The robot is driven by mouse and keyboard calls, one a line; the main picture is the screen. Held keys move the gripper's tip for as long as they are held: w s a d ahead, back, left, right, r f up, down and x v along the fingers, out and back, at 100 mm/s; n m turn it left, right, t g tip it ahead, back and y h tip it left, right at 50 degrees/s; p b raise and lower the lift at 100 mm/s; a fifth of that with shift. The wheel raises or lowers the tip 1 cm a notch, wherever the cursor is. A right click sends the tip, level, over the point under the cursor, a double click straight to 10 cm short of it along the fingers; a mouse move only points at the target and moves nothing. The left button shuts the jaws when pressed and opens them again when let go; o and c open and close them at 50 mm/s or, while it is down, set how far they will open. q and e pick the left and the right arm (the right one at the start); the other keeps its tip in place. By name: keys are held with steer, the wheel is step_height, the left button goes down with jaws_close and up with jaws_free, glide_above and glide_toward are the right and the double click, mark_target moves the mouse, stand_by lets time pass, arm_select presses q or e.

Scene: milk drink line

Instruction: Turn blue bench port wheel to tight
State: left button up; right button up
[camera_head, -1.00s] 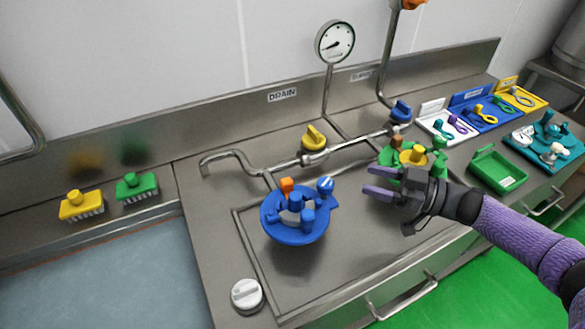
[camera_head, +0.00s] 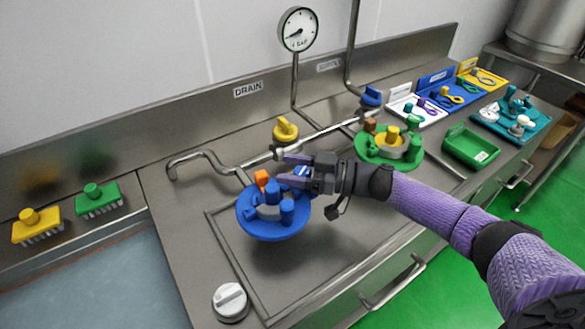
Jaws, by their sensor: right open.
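The blue bench port (camera_head: 273,227) is a round blue fixture on the steel bench in the head view. It carries blue knobs, a grey middle (camera_head: 268,211) and an orange piece (camera_head: 262,178). A blue and white wheel (camera_head: 302,171) at its upper right edge is partly hidden by my gripper. My right gripper (camera_head: 282,168) is open, its purple fingers pointing left at that wheel, one on the far side and one on the near side. Whether they touch it, I cannot tell. My left gripper is not in view.
A green port (camera_head: 370,152) stands to the right, near my right forearm. A steel pipe with a yellow valve (camera_head: 285,130) runs behind. A pressure gauge (camera_head: 299,30) stands at the back. A white knob (camera_head: 230,302) sits at the front left. A green tray (camera_head: 470,147) lies right.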

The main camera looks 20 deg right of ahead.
jaws_close()
steer(key=shift+r+t+p, duration=0.1)
steer(key=shift+t+p, duration=0.2)
steer(key=shift+p, duration=0.25)
steer(key=m+t+h+p, duration=0.1)
steer(key=h+p, duration=0.1)
steer(key=m+t+h+p, duration=0.3)
steer(key=m+h+p, duration=0.1)
steer(key=shift+w+d+r, duration=0.1)
steer(key=shift+w+d, duration=0.1)
steer(key=shift+d, duration=0.1)
steer(key=m+t+h+p, duration=0.1)
steer(key=m+h, duration=0.2)
steer(key=h, duration=0.2)
steer(key=d+m+t+h+p, duration=0.1)
steer(key=m+h, duration=0.1)
steer(key=h, duration=0.1)
steer(key=shift+w+f+m+t+p, duration=0.1)
steer(key=shift+f+m+t+p, duration=0.15)
steer(key=shift+m+t+p, duration=0.1)
steer(key=shift+m+h, duration=0.55)
steer(key=shift+h, duration=0.55)
steer(key=shift+d, duration=0.1)
jaws_free()
